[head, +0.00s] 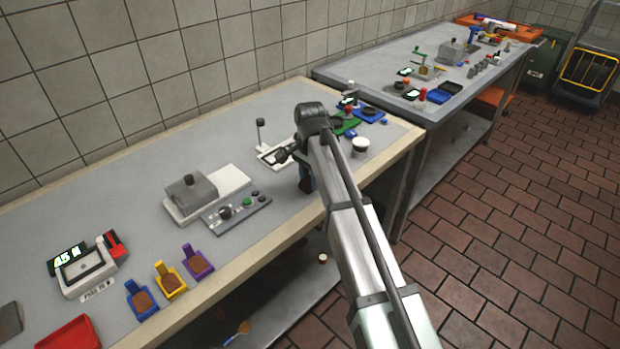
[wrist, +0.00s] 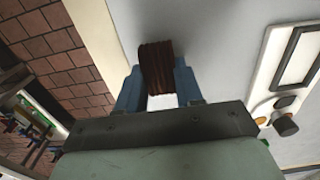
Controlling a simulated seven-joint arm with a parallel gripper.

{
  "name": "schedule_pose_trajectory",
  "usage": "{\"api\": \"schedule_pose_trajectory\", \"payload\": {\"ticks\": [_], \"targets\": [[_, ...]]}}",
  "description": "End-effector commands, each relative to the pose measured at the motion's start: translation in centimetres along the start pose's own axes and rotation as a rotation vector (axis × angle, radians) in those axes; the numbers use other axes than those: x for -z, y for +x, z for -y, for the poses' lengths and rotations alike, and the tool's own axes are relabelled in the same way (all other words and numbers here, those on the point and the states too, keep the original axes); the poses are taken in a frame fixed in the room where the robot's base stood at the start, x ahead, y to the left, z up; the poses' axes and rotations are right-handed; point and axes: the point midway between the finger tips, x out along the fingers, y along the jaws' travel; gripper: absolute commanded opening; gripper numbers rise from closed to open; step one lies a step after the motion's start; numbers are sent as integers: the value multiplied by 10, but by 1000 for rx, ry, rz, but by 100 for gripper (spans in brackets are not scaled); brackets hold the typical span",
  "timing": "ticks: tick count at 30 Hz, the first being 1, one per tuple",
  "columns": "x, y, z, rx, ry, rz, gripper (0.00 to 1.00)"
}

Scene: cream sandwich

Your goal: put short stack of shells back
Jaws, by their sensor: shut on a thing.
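My gripper (wrist: 158,95) is shut on a short stack of shells (wrist: 156,66), a dark brown ridged block between its two blue fingers in the wrist view. The stack is over the grey table top near its front edge. I cannot tell whether it touches the table. Three scoop-shaped trays with brown contents, blue (head: 142,300), yellow (head: 170,282) and purple (head: 197,264), stand at the front left.
A white device (head: 275,152) with a dark frame is just behind my gripper. A white cup (head: 360,147) and a green tray (head: 347,126) are to its right. A grey press (head: 188,192) and a control panel (head: 236,211) stand to the left. The table front between panel and gripper is clear.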

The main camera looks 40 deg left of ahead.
Motion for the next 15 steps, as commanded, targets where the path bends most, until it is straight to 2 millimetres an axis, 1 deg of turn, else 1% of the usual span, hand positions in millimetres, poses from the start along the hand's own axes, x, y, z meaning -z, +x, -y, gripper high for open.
{"api": "schedule_pose_trajectory", "payload": {"ticks": [12, 13, 15], "targets": [[0, 4, 0, 1, 0, 0, 2], [0, 4, 0, 1, 0, -1, 38], [0, 4, 0, 1, 0, -1, 44]]}}
